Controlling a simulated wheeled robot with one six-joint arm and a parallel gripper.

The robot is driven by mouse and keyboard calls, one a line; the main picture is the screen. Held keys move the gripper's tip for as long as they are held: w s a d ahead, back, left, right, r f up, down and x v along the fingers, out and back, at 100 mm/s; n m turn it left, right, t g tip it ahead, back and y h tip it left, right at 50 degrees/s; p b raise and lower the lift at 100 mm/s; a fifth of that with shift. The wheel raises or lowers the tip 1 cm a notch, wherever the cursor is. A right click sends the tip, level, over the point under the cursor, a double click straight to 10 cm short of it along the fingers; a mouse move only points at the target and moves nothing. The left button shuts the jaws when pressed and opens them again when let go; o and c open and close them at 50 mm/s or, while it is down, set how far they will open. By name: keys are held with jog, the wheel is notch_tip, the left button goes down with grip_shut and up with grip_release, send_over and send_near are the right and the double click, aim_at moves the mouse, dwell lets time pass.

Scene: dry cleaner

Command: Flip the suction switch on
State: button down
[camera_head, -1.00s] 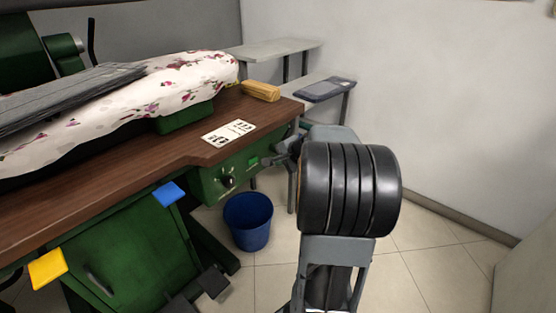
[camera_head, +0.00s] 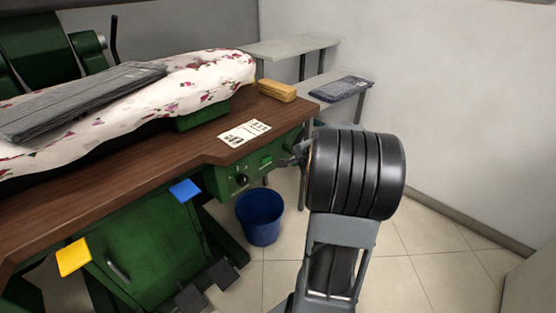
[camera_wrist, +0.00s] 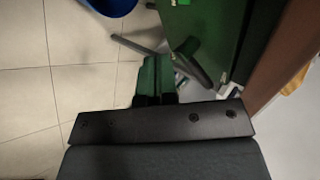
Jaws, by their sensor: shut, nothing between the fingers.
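The green control panel (camera_head: 222,183) is on the front of the ironing table, below its wooden top. It carries a bright green switch (camera_head: 266,160) and a black round knob (camera_head: 241,180). I cannot tell the switch's position. My gripper (camera_head: 287,162) is just right of the switch, shut and empty; contact cannot be judged.
A floral padded board (camera_head: 190,82) with a folded grey garment (camera_head: 75,100) lies on the wooden table (camera_head: 90,190). A printed card (camera_head: 244,133) and a tan block (camera_head: 277,90) are near its edge. A blue bucket (camera_head: 260,218) stands on the floor below.

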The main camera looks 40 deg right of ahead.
aim_at(266, 159)
jog(key=shift+w+r+b+x, duration=0.3)
jog(key=shift+r+b+x, duration=0.1)
jog(key=shift+x, duration=1.75)
jog(key=shift+w+r+b+x, duration=0.35)
jog(key=shift+b+x, duration=0.1)
jog(key=shift+x, duration=1.7)
jog(key=shift+w+r+b+x, duration=0.3)
jog(key=shift+b+x, duration=0.1)
jog(key=shift+x, duration=1.7)
jog(key=shift+a, duration=0.1)
